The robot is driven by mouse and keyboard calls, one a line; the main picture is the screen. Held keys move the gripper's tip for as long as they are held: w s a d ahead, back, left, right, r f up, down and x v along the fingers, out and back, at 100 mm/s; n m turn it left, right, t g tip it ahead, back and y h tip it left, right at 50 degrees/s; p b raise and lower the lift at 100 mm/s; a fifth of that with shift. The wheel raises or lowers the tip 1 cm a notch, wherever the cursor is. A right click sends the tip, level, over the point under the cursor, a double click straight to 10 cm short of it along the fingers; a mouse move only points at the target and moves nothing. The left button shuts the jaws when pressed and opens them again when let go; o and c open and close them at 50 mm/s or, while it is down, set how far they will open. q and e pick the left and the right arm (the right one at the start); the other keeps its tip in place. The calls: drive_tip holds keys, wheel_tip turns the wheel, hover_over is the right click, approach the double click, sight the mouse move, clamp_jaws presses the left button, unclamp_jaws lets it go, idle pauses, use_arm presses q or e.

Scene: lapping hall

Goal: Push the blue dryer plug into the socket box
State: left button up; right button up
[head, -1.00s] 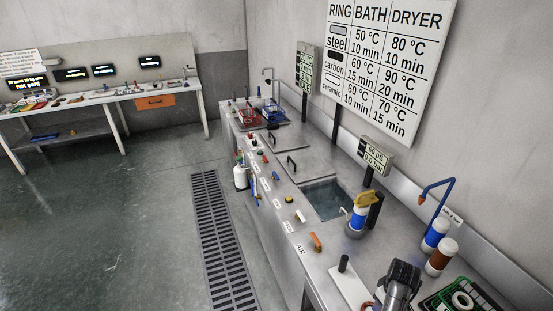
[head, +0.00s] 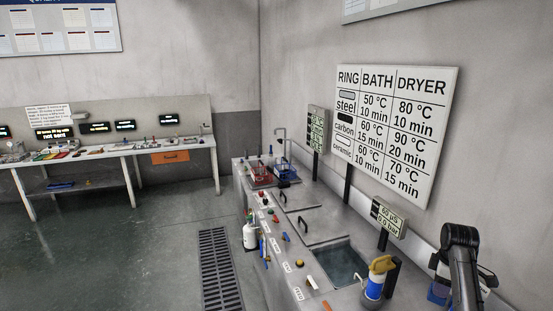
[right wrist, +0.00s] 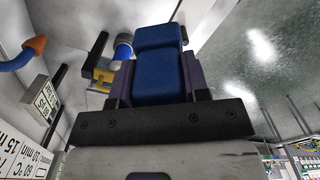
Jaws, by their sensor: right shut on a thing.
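The blue dryer plug (right wrist: 158,65) is a blue block with a stepped top in the right wrist view. My right gripper (right wrist: 157,82) is shut on it, with a purple finger on either side. In the head view my dark right gripper and wrist (head: 463,270) are at the lower right, in front of the bench's wall side. I cannot identify the socket box in either view. My left gripper is not in view.
A grey display box (head: 388,218) stands near the wall. In the right wrist view, a blue pipe with an orange tip (right wrist: 34,48) is at upper left. The floor left of the bench is open.

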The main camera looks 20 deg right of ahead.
drive_tip(key=shift+s+d+r+n, duration=0.25)
drive_tip(key=shift+d+r+n, duration=0.05)
drive_tip(key=shift+d+r, duration=0.65)
drive_tip(key=shift+d+f, duration=0.15)
drive_tip(key=shift+f, duration=0.05)
drive_tip(key=shift+w+f, duration=0.15)
drive_tip(key=shift+f, duration=0.1)
drive_tip(key=w+a+f+m, duration=0.1)
drive_tip(key=a+f+m, duration=0.3)
drive_tip(key=a+m, duration=0.45)
drive_tip(key=w+a+f+m, duration=0.2)
drive_tip(key=a+f+m, duration=0.2)
drive_tip(key=a+m, duration=0.45)
drive_tip(key=s+a+r+n, duration=0.2)
drive_tip(key=a+r, duration=0.4)
drive_tip(key=a, duration=0.5)
drive_tip(key=s+a+r+n, duration=0.1)
drive_tip(key=a+r, duration=0.5)
drive_tip(key=a, duration=0.5)
drive_tip(key=s+a+n, duration=0.7)
drive_tip(key=s, duration=0.5)
wheel_tip(320, 180, up, 15)
drive_tip(key=p, duration=1.5)
drive_tip(key=shift+s+a, duration=0.2)
drive_tip(key=shift+s, duration=0.05)
